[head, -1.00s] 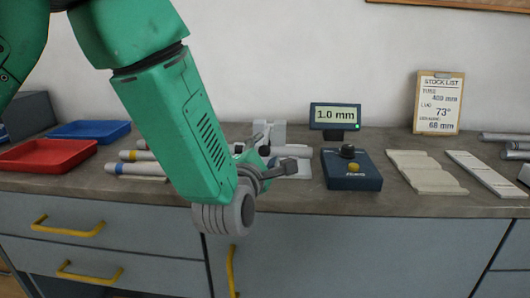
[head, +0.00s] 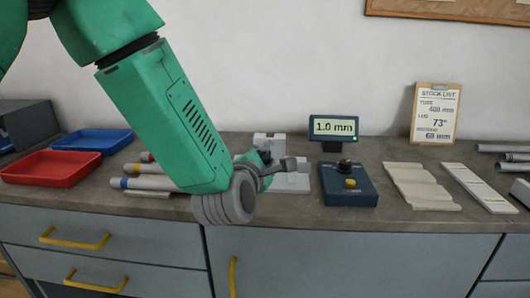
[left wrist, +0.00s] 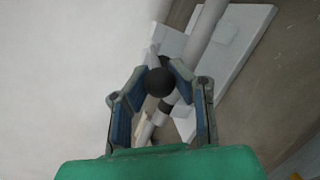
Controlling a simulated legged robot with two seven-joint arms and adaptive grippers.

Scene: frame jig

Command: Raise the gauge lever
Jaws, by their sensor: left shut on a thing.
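My left gripper (head: 278,168) is over the pale jig (head: 291,184) on the bench. In the left wrist view its blue-padded fingers (left wrist: 162,76) are closed on a black ball knob (left wrist: 159,83), which looks like the gauge lever's end. The lever's arm is mostly hidden, so its angle is hard to tell. A grey tube (left wrist: 205,32) runs across the jig plate (left wrist: 245,30) beyond the fingers. The gauge display (head: 334,127) reads 1.0 mm. My right gripper does not show.
A dark blue control box (head: 348,185) with a black knob and yellow button stands right of the jig. Red (head: 50,168) and blue (head: 92,141) trays and several tubes (head: 145,183) lie left. Pale stock pieces (head: 420,186) lie right. A stock list (head: 435,113) leans on the wall.

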